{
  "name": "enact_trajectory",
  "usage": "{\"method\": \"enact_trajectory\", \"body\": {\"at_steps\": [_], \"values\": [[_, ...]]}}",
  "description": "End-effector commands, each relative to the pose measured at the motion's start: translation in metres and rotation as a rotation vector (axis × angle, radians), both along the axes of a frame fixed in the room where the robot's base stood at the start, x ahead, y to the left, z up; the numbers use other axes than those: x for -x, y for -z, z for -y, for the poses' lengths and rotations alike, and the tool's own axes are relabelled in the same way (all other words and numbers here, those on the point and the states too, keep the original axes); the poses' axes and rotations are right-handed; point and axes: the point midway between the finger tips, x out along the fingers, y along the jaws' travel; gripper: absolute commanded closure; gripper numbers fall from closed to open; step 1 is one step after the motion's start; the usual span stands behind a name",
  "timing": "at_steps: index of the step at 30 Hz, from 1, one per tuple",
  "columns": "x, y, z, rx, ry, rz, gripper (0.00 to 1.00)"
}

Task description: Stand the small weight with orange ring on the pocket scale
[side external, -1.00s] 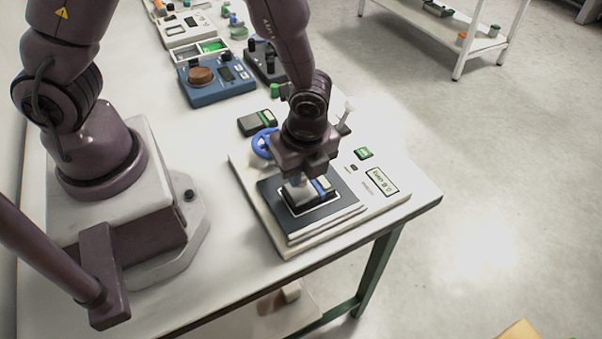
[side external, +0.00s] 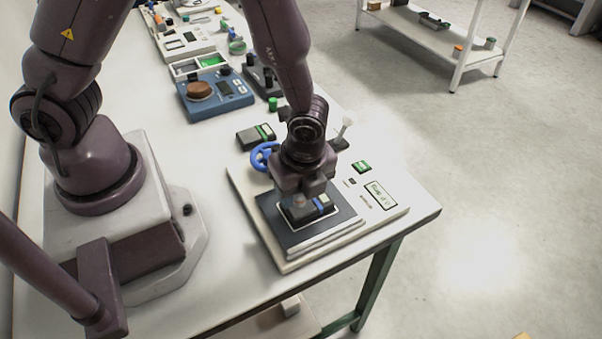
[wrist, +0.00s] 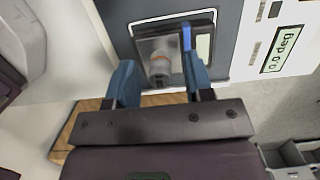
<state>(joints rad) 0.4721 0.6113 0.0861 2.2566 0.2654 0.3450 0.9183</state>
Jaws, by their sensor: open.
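The small weight with the orange ring (wrist: 160,72) is silver-grey and seems to stand upright on the pan of the pocket scale (wrist: 203,46). The pocket scale is a small dark device with a blue strip; it also shows in the side external view (side external: 321,203), lying on the dark plate of a larger scale. My gripper (wrist: 160,84) is open, with one blue finger on each side of the weight and a visible gap on both sides. In the side external view my gripper (side external: 300,197) points down over the pocket scale and partly hides it and the weight.
The larger cream scale (side external: 268,250) has a display at its right. A blue ring-shaped thing (side external: 262,155), a dark device with a green strip (side external: 254,136) and a blue scale (side external: 215,95) stand behind. The table's front edge is close to the larger scale.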

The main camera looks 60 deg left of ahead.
Motion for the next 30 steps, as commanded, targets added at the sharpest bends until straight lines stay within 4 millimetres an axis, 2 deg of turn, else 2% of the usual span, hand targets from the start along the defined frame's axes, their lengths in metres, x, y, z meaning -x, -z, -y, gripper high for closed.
{"method": "enact_trajectory", "body": {"at_steps": [5, 15, 19, 26, 30], "values": [[-0.001, -0.026, 0.004, 0.004, -0.001, 0.006, 0.52], [-0.001, -0.095, 0.015, 0.003, 0.0, 0.006, 0.52], [-0.001, -0.11, 0.017, 0.002, -0.001, 0.003, 0.52], [0.0, -0.121, 0.016, 0.004, -0.017, 0.008, 0.52], [0.0, -0.147, 0.002, 0.04, -0.182, 0.077, 0.52]]}}
